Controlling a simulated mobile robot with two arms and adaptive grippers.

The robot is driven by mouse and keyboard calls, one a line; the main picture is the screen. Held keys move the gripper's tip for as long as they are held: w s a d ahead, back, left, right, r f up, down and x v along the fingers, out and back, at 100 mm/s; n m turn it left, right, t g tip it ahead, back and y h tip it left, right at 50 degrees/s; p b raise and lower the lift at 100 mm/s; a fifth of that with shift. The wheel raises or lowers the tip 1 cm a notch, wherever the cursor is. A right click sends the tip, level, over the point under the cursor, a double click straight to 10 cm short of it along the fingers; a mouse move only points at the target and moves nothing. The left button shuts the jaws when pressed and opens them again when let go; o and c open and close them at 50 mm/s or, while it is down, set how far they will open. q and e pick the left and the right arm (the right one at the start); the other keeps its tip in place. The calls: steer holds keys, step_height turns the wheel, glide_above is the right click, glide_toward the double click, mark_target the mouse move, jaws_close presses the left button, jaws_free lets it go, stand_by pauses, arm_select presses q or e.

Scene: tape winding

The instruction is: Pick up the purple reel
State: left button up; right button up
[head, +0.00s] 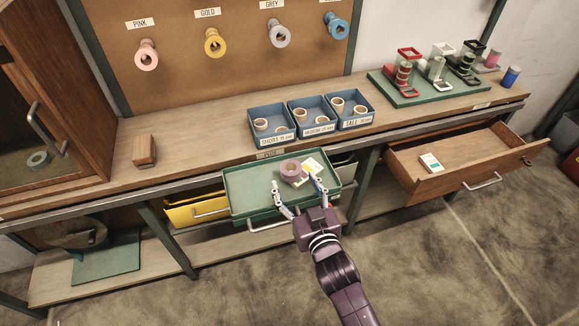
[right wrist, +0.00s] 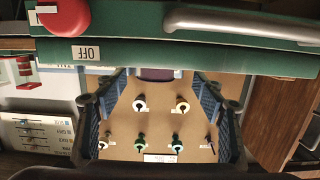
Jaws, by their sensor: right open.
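The reel lies just beyond the fingertips, and nothing is between the fingers. In the right wrist view the open fingers (right wrist: 160,108) frame a board with several spools on pegs. A dark purple patch shows at the top between them; I cannot tell whether it is the reel. My left gripper is not in view.
Blue bins (head: 313,117) with small reels stand on the bench behind the drawer. A yellow drawer (head: 190,212) is beside it on the left. An open wooden drawer (head: 470,165) juts out at right. A wooden block (head: 144,150) is on the bench.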

mark_target(293, 174)
steer(key=shift+x, duration=0.8)
steer(key=x, duration=0.3)
steer(key=shift+w+d, duration=0.25)
steer(key=shift+w, duration=0.1)
steer(key=shift+w+a, duration=0.15)
steer(key=shift+w, duration=0.1)
steer(key=c, duration=0.7)
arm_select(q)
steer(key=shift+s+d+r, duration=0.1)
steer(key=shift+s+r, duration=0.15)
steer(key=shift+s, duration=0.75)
arm_select(e)
steer(key=c, duration=0.5)
